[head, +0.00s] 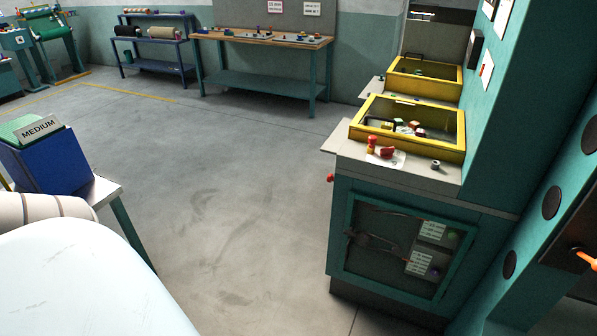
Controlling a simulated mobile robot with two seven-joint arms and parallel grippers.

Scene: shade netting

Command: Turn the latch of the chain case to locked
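No thing in view is labelled clearly enough to read as the chain case. A teal cabinet (338,232) at the right has a framed clear front panel with dark linkage-like parts and small labels behind it. A small red knob (331,178) sticks out at its upper left edge. On its top stand an upright red-orange knob (371,145) and a red handle (387,153) by a white label. An orange handle (583,258) sits on a dark panel at the right edge. I cannot tell which is the latch or its setting. Neither gripper shows.
Two yellow-framed clear boxes (408,103) stand on the cabinet's top. A blue bin (52,165) marked MEDIUM sits on a table at the left. A wooden-topped bench (262,38) and a shelf rack stand at the back. The grey floor (225,165) between is clear.

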